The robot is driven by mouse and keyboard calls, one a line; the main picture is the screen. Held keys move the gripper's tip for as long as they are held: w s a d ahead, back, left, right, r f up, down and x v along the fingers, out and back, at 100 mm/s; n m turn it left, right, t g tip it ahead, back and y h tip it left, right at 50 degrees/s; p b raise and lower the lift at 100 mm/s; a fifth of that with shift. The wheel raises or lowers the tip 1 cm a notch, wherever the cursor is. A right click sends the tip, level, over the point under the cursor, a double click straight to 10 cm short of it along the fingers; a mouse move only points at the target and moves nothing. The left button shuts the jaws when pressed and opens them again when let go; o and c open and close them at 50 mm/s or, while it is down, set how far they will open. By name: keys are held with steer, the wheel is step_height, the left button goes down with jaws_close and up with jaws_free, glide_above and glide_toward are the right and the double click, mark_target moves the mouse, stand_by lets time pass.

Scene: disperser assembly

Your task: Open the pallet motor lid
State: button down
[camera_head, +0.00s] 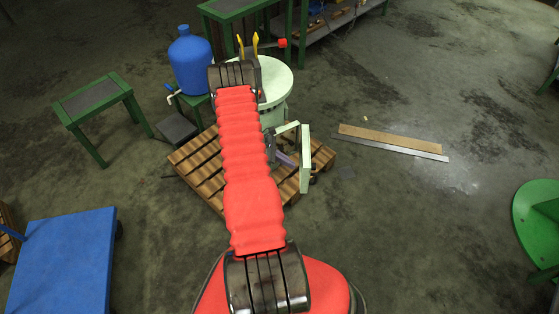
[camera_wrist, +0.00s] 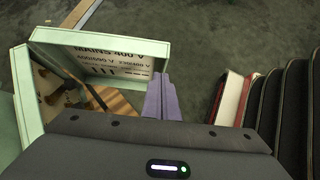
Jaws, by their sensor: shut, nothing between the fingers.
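The pale green motor lid (camera_head: 305,158) stands out from its housing over the wooden pallet (camera_head: 320,152). In the wrist view the lid (camera_wrist: 95,62) is swung open, with black print on its white face. The housing's open side (camera_wrist: 28,95) shows dark and brass-coloured parts inside. My gripper (camera_wrist: 162,97) has purple fingers, which are shut and empty at the right end of the lid. Whether they touch it I cannot tell. In the head view the purple fingers (camera_head: 285,158) show just left of the lid, and my red arm hides part of the housing.
A pale green round drum (camera_head: 276,80) stands at the pallet's back. A blue bottle (camera_head: 190,60) and a green table (camera_head: 95,105) are to the left. Planks (camera_head: 390,140) lie on the floor at right. The floor right of the pallet is otherwise mostly clear.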

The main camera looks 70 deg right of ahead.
mark_target(304, 159)
steer(key=shift+s+d, duration=0.2)
steer(key=shift+s, duration=0.45)
steer(key=shift+s+d, duration=0.2)
steer(key=shift+s, duration=0.4)
steer(key=shift+s, duration=0.25)
